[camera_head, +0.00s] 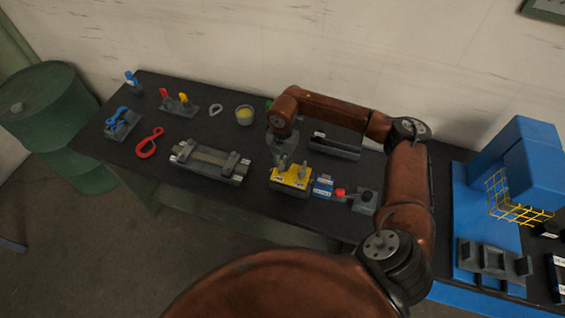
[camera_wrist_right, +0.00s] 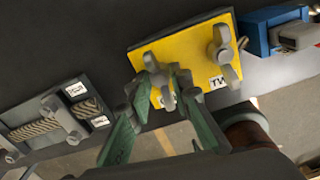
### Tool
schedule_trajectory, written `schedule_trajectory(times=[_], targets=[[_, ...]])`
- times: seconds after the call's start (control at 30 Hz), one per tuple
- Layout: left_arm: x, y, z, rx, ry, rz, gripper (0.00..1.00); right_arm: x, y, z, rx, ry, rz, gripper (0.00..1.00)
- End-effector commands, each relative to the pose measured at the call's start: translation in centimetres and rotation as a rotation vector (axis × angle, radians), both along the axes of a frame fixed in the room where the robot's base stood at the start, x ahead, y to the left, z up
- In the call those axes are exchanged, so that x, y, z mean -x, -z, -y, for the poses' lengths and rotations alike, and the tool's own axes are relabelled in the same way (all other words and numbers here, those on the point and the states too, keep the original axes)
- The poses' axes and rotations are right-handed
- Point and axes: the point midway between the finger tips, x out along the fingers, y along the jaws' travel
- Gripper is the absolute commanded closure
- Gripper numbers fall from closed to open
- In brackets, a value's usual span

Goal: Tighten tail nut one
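A yellow block (camera_head: 290,177) stands near the front edge of the dark bench. It also shows in the right wrist view (camera_wrist_right: 192,50), with two grey wing nuts on top. One wing nut (camera_wrist_right: 154,64) lies between my right gripper's green fingers (camera_wrist_right: 160,82); its label is mostly hidden. The other wing nut (camera_wrist_right: 226,52) stands clear beside a label reading "TW...". In the head view my right gripper (camera_head: 281,150) reaches down over the block's left part. Its fingers look apart, one on each side of the nut; I cannot tell whether they touch it. My left gripper is out of view.
A grey fixture with a rod (camera_head: 211,161) stands left of the block. A blue part (camera_head: 323,185) and a grey holder (camera_head: 364,199) stand close on its right. A blue machine (camera_head: 518,165) stands at the right.

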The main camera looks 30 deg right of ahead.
Motion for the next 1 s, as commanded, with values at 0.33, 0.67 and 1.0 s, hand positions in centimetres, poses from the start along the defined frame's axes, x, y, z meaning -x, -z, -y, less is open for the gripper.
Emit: schedule_trajectory(times=[0.33,0.67,1.0], targets=[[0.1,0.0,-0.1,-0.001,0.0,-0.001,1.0,0.0,0.0,0.0,0.0,0.0,0.0,0.75],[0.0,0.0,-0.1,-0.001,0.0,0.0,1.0,-0.1,-4.0,0.0,0.001,-0.001,0.003,0.75],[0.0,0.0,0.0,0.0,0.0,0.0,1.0,-0.1,-10.5,0.0,0.0,0.0,0.002,0.75]])
